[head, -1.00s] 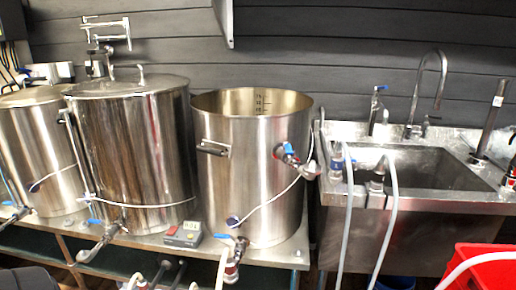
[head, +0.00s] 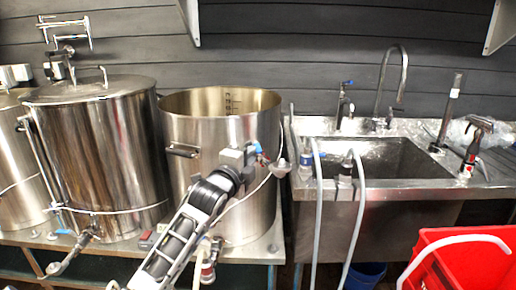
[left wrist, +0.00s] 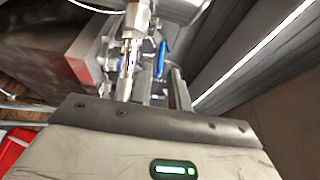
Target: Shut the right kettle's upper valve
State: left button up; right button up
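The right kettle (head: 222,130) is the open steel pot in the middle of the head view. Its upper valve, with a blue handle (head: 258,147), is on the kettle's right front side, partly hidden by my left gripper (head: 243,157). In the left wrist view the blue handle (left wrist: 161,58) stands beside the steel valve fitting (left wrist: 130,55). My left gripper (left wrist: 148,85) is around this area, its fingers apart, with the handle between them. Whether a finger touches the handle I cannot tell. My right gripper is not in view.
A lidded kettle (head: 100,150) stands to the left. A sink (head: 385,165) with hoses is to the right, and a red bin (head: 465,262) is at the lower right. A thin white cable and the lower valve (head: 209,262) are close to my arm.

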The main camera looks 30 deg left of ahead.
aim_at(258, 147)
pick_arm(q)
jog(key=w, duration=0.3)
jog(key=w+a, duration=0.1)
jog(key=w, duration=0.1)
jog(key=shift+w, duration=0.35)
grip_shut()
